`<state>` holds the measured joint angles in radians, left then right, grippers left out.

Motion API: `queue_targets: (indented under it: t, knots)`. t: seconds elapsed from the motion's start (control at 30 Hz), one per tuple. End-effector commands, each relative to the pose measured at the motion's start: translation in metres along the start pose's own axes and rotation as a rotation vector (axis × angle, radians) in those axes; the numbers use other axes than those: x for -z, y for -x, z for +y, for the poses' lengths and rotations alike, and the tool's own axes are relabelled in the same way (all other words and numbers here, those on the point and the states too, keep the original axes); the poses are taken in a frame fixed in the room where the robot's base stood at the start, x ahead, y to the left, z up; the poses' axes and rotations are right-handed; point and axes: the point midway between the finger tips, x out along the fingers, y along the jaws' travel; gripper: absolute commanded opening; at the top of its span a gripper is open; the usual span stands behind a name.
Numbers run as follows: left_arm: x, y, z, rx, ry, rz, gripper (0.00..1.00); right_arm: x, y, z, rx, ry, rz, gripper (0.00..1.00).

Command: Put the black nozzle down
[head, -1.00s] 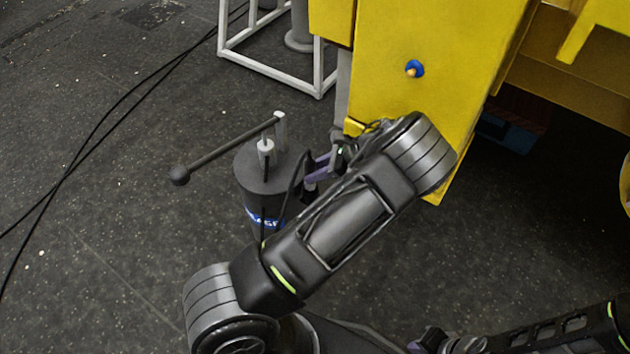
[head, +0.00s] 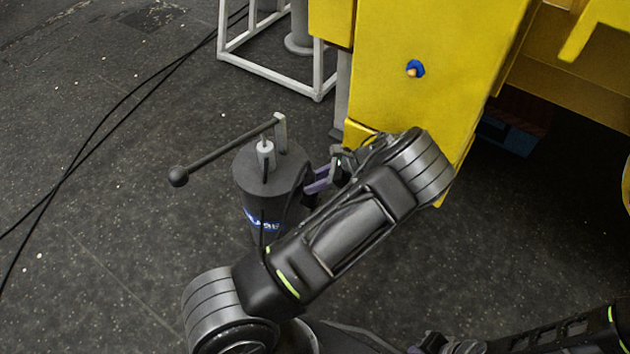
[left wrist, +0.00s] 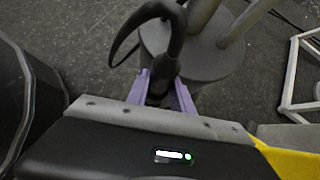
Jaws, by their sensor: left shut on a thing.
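My left gripper (head: 318,181) has purple fingers and is beside the upper right side of a dark grey cylindrical pump (head: 262,190). In the left wrist view the same gripper (left wrist: 162,88) is shut on the black nozzle (left wrist: 174,38), which rises between the fingers and has a curved black piece off to its left. The pump top (left wrist: 205,60) lies behind the nozzle there. Whether they touch, I cannot tell. In the head view the nozzle is mostly hidden. What seems to be my right gripper (head: 432,342) is at the bottom edge, its fingers unclear.
The pump's long lever (head: 228,150) sticks out to the left, ending in a ball. A yellow machine body (head: 425,75) stands just behind my left arm. A white frame (head: 270,70) is at the back. Black cables (head: 75,165) cross the floor on the left, which is otherwise open.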

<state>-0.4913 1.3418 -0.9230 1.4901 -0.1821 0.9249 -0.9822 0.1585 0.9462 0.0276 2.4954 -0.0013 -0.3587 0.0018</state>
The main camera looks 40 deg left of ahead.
Motion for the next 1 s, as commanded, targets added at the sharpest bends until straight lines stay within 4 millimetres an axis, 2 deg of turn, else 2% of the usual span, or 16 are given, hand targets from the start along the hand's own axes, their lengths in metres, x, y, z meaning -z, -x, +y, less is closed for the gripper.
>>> queue_targets:
  t: [0.33, 0.37, 0.6, 0.87, 1.0]
  knots:
    - [0.0053, -0.0049, -0.0002, 0.001, 0.001, 0.001, 0.00, 0.0000, -0.0034, 0.0013, 0.000, 0.000, 0.000, 0.00]
    - [0.0055, -0.0050, -0.0001, 0.000, 0.001, 0.001, 0.29, 0.0000, -0.0034, 0.0013, 0.000, 0.000, 0.000, 0.00]
    - [0.0054, -0.0051, 0.0000, 0.000, 0.001, 0.001, 0.49, 0.0000, -0.0034, 0.0013, 0.000, 0.000, 0.000, 0.00]
    - [0.0048, -0.0046, 0.0000, 0.000, 0.001, 0.000, 0.50, 0.0000, -0.0030, 0.0012, 0.000, 0.000, 0.000, 0.00]
    - [-0.0018, 0.0018, -0.0002, 0.001, 0.000, -0.001, 0.50, 0.0000, 0.0020, -0.0008, 0.000, 0.000, 0.000, 0.00]
